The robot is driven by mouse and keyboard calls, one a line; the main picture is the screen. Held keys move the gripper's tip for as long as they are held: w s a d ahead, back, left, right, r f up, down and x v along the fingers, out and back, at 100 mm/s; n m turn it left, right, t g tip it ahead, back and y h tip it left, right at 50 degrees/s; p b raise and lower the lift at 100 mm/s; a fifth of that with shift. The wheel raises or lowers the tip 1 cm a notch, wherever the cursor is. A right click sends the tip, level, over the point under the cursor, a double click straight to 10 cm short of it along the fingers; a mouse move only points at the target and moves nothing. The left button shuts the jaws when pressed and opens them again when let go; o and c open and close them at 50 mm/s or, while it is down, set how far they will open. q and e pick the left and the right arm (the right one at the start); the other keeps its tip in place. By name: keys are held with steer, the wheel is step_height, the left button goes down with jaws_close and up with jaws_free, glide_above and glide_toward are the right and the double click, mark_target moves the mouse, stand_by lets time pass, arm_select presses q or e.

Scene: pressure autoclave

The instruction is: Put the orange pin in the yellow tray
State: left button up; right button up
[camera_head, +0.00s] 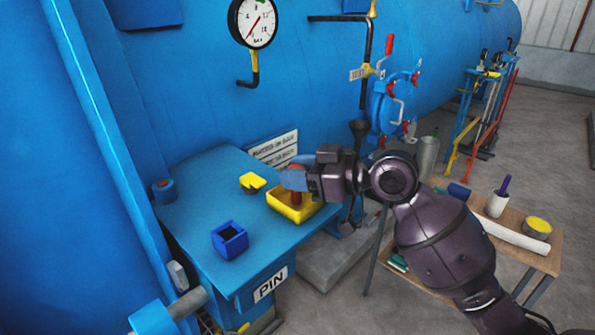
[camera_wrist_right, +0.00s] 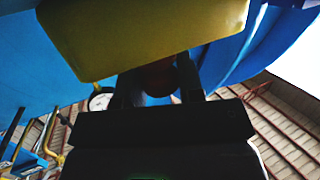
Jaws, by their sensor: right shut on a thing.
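The yellow tray (camera_head: 303,214) sits on the blue shelf at its right end. My right gripper (camera_head: 296,181) is over the tray and shut on the orange pin (camera_head: 296,198). The pin's lower part shows below the gripper, against the tray's inside. I cannot tell whether it touches the tray floor. In the right wrist view the tray's yellow side (camera_wrist_right: 140,38) fills the top, and a dark red-orange piece of the pin (camera_wrist_right: 158,76) shows between the fingers (camera_wrist_right: 160,88). My left gripper is not in view.
On the blue shelf (camera_head: 205,205) stand a dark blue open box (camera_head: 229,243), a small yellow piece (camera_head: 252,183) and a blue round part (camera_head: 163,190). The blue vessel wall with a gauge (camera_head: 253,22) rises behind. A wooden table (camera_head: 545,262) holds several items at right.

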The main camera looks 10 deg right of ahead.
steer(key=o, duration=1)
steer(key=shift+c, duration=0.2)
steer(key=shift+d+r, duration=0.1)
steer(key=b+v, duration=0.1)
steer(key=v, duration=1.1)
steer(key=d+f+m+t+h, duration=0.2)
steer(key=d+f+m+h, duration=0.15)
steer(key=f, duration=0.85)
steer(key=d+f+m+t+h, duration=0.25)
steer(key=f+m+h, duration=0.2)
steer(key=f, duration=0.75)
steer(key=s+f+m+g+h, duration=0.1)
steer(key=s+f+h, duration=0.4)
steer(key=s+f, duration=1.1)
step_height(320, 180, down, 2)
steer(key=shift+d+f+m+g, duration=0.15)
steer(key=shift+d+m+g, duration=0.2)
steer(key=shift+m, duration=0.25)
steer(key=shift+w, duration=0.1)
